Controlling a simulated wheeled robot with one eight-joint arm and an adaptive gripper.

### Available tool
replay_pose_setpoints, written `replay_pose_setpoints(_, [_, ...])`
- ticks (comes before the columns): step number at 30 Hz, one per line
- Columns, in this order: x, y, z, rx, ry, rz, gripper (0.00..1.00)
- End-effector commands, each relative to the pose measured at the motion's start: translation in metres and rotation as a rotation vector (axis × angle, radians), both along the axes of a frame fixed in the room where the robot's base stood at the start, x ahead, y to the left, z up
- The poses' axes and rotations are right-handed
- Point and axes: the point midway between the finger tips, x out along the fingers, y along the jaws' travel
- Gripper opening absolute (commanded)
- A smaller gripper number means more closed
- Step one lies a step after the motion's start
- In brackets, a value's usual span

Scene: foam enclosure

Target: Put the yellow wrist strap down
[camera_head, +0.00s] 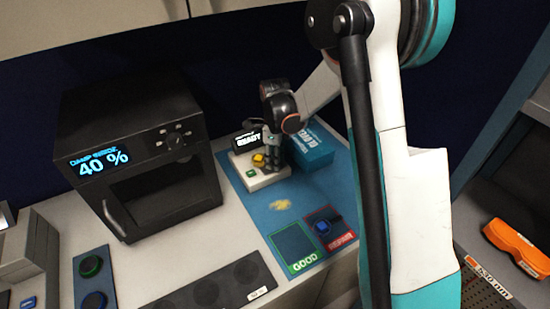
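A small yellow item (258,158), which looks like the yellow wrist strap, is at the white tester (262,180) at the back of the blue mat. My gripper (271,162) points down right beside it, over the tester. The fingers are dark and small here. I cannot tell whether they are closed on the yellow item or only next to it, nor whether it rests on the tester. The tester's display (249,140) reads READY, and a green button (251,173) shows on its front left.
A blue item (322,227) lies in the red REPAIR square (342,233); the green GOOD square (294,244) looks empty. A blue box (313,150) stands right of my gripper. A black cabinet (135,150) reading 40 % stands left. A pale yellow mark (280,204) is on the mat.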

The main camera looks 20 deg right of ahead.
Motion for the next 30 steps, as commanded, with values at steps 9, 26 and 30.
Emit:
replay_pose_setpoints(9, [-0.001, 0.000, 0.063, 0.000, 0.000, 0.000, 0.33])
replay_pose_setpoints(26, [-0.008, 0.001, 0.130, -0.001, -0.018, 0.064, 0.33])
replay_pose_setpoints(30, [-0.028, 0.003, 0.155, -0.009, -0.066, 0.230, 0.33])
